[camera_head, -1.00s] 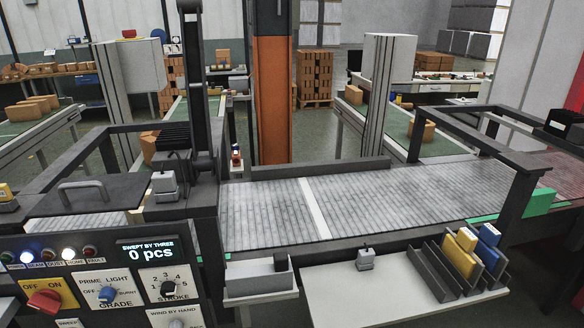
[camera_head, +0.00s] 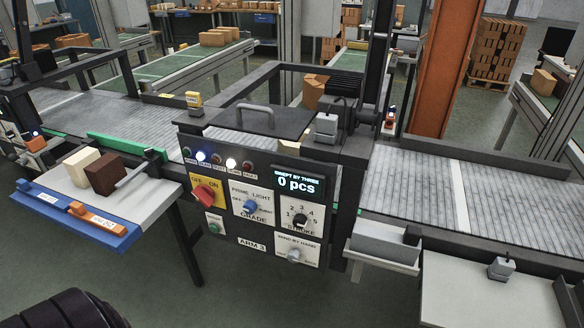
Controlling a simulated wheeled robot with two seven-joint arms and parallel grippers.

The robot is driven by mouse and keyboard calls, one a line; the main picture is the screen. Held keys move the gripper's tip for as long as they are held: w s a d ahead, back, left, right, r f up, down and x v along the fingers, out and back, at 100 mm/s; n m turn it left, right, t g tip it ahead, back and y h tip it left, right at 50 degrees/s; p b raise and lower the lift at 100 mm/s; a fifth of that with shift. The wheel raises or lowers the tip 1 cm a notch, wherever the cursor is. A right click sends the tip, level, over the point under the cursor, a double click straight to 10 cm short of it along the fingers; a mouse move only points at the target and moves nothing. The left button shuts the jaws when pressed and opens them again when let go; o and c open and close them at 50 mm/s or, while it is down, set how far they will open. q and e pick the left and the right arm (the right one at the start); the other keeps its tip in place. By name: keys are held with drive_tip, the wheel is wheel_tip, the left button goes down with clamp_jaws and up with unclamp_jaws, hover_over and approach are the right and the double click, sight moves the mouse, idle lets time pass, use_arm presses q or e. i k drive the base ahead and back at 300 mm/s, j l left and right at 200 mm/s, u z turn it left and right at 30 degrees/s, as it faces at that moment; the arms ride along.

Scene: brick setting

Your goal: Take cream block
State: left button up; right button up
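The cream block (camera_head: 81,166) stands on a light side table (camera_head: 148,187) at the left. Its right part is partly covered by a dark brown block (camera_head: 106,174) standing close in front of it to the right. I cannot tell whether the two touch. A dark rounded, ridged part shows at the bottom left corner, well below the table. No gripper fingers show in the view.
Conveyor belts (camera_head: 130,117) run behind. Floor in front is clear.

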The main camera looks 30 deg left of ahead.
sight(292, 148)
drive_tip(key=k+j+u, duration=0.1)
drive_tip(key=j+u, duration=0.15)
drive_tip(key=j, duration=0.5)
drive_tip(key=j+u, duration=0.2)
drive_tip(key=j, duration=0.6)
drive_tip(key=i+z, duration=0.35)
drive_tip(key=i+j+z, duration=0.25)
drive_tip(key=i+z, duration=0.15)
